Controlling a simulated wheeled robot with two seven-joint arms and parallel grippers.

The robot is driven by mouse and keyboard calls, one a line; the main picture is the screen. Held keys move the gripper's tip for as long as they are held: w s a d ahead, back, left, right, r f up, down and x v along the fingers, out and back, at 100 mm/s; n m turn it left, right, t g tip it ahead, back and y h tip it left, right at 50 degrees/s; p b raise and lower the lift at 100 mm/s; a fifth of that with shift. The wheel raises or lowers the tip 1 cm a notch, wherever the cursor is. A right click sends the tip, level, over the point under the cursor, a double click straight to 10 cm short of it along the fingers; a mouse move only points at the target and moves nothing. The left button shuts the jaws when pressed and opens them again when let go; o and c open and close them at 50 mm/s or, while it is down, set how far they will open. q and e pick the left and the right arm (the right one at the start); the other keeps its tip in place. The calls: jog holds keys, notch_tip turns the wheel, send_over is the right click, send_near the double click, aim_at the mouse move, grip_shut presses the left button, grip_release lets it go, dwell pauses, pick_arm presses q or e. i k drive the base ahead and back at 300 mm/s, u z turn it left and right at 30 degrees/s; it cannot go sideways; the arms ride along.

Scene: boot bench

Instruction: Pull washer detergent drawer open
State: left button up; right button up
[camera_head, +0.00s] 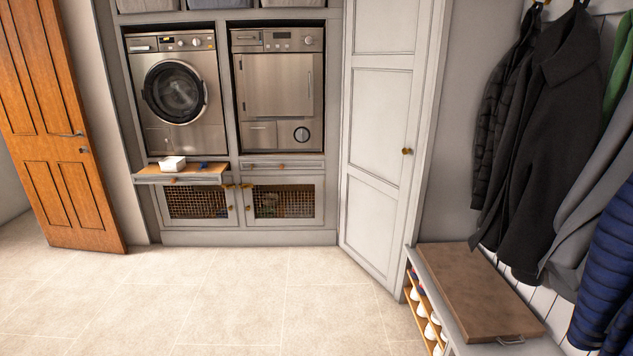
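The washer (175,95) stands in the left bay of the grey cabinet, with a round dark door. Its detergent drawer (143,44) is the small panel at the top left of its front and looks shut. A second machine (279,90) with a square door stands in the bay to its right. It has a small panel at its top left too. Neither of my grippers is in view.
A pull-out shelf (206,177) juts out below the washer, bearing a white box (172,163) and a small blue thing. A wooden door (55,120) stands at left. A bench (480,290) and hanging coats (545,130) fill the right. The tiled floor (230,295) ahead is clear.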

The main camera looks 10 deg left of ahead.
aim_at(150, 46)
jog(key=u, duration=0.15)
jog(key=i, duration=2.35)
jog(key=u, duration=0.75)
jog(key=i, duration=2.4)
jog(key=u, duration=0.7)
jog(key=i, duration=1.1)
jog(key=u, duration=0.15)
